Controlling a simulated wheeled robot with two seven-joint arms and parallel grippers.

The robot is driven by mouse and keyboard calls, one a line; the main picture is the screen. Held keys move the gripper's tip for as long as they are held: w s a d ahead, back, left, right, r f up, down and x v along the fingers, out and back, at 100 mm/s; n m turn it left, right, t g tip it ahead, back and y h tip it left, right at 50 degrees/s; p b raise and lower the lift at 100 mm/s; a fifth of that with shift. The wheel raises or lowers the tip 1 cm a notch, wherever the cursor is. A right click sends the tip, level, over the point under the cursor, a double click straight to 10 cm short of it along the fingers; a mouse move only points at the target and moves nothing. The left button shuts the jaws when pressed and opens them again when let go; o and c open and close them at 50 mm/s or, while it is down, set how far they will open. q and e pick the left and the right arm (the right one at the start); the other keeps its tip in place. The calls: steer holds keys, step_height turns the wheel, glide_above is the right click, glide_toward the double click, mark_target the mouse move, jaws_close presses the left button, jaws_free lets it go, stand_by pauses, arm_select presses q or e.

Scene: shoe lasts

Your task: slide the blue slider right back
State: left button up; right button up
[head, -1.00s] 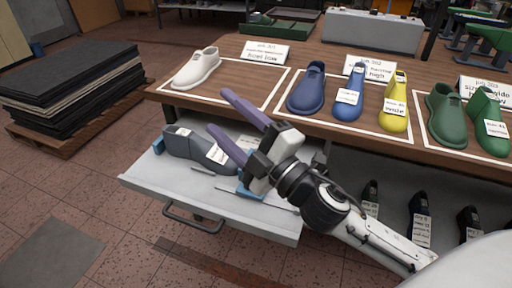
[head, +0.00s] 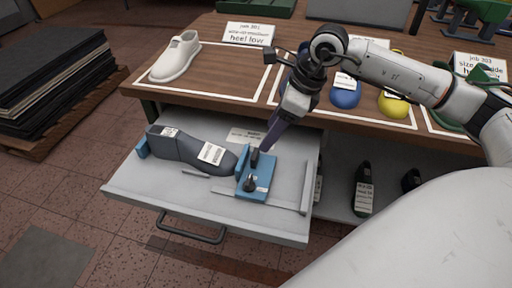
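The blue slider (head: 262,187) sits on the open grey drawer (head: 140,193), with a dark knob and a small label on it. Its upright face is close to the toe of a grey shoe last (head: 176,147) that carries white labels; I cannot tell if they touch. A blue stop (head: 142,147) stands at the last's heel. My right gripper (head: 266,148) points down from above, its purple fingertips at the back edge of the slider. The fingers are seen nearly edge-on, so their opening and any contact are unclear. My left gripper is out of view.
A thin rail (head: 284,205) runs right of the slider, with free drawer floor in front. The wooden table (head: 215,62) above holds a white shoe (head: 177,58), a blue last (head: 345,94) and a yellow last (head: 393,104). Dark lasts stand on a lower shelf (head: 339,204).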

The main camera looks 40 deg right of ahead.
mark_target(256, 154)
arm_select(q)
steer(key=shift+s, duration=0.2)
arm_select(e)
steer(key=x, duration=0.8)
steer(key=shift+w+a+f, duration=0.1)
steer(key=shift+a+f, duration=0.1)
steer(key=shift+f, duration=0.15)
